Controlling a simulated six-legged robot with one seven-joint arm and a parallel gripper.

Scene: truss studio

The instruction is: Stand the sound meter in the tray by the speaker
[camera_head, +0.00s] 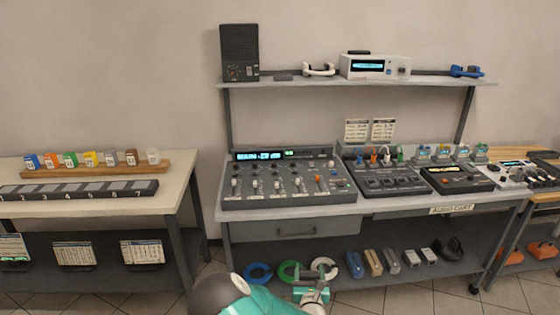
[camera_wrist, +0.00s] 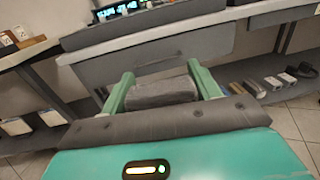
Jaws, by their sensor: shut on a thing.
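My gripper (camera_wrist: 160,78) is shut, with its two green fingers on either side of a grey block (camera_wrist: 163,92). The block seems to be the sound meter, but no screen or markings show on it. In the head view my gripper (camera_head: 311,292) is low, in front of the cart's lower shelf, and what it holds is hard to make out there. The dark speaker (camera_head: 240,53) stands upright at the left end of the top shelf. A small, low dark piece (camera_head: 283,77) right of the speaker seems to be the tray; its inside cannot be seen.
The top shelf (camera_head: 430,79) also bears a white headset (camera_head: 319,70), a white display unit (camera_head: 375,67) and a blue item (camera_head: 467,71). Coiled cables (camera_head: 258,273) and several small devices lie on the lower shelf. A bench (camera_head: 180,186) stands left.

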